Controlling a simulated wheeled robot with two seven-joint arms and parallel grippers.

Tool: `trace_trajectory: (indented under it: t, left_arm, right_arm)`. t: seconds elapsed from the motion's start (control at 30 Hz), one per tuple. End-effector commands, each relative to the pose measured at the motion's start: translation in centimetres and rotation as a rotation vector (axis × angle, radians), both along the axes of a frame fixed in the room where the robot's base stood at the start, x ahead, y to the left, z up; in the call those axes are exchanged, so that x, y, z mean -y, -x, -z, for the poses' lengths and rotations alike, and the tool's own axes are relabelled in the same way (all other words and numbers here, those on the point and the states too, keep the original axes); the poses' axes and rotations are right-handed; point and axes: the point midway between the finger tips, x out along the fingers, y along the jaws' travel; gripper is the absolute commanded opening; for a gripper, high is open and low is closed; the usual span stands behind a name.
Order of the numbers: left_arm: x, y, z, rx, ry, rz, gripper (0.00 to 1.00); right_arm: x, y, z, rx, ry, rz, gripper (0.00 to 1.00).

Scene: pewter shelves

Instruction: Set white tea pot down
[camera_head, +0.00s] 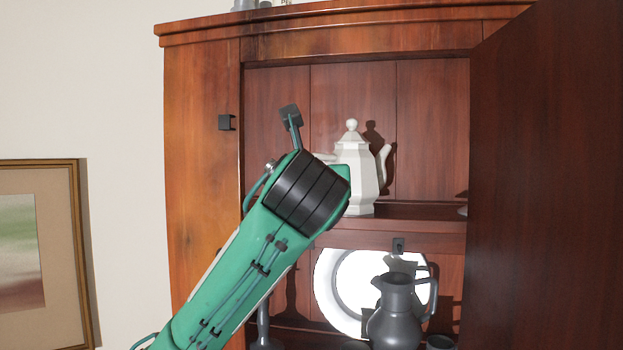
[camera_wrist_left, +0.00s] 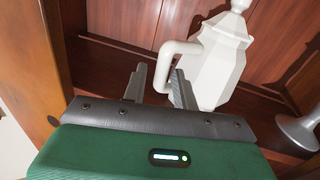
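The white tea pot (camera_head: 358,172) is upright on the upper shelf (camera_head: 425,212) of the wooden cabinet, its left side partly hidden by my left arm. It also shows in the left wrist view (camera_wrist_left: 215,70), with its curved handle toward my gripper. My left gripper (camera_wrist_left: 160,88) is open, with its two fingers apart and the lower end of the handle between them. I cannot tell whether either finger touches the handle. In the head view my left wrist hides the fingers. My right gripper is in neither view.
An open cabinet door (camera_head: 545,180) closes off the right side. A grey pitcher (camera_head: 397,318) and a white plate (camera_head: 335,285) stand on the lower shelf. A grey metal object (camera_wrist_left: 298,130) stands right of the tea pot in the wrist view.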

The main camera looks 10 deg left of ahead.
Motion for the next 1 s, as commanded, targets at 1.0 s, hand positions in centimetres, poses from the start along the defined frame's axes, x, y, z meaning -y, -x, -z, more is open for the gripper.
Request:
trace_trajectory:
  t: [1.0]
  left_arm:
    - [1.8,7.5,0.3,0.004,-0.008,0.003,0.35]
  right_arm:
    - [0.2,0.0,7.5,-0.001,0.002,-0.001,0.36]
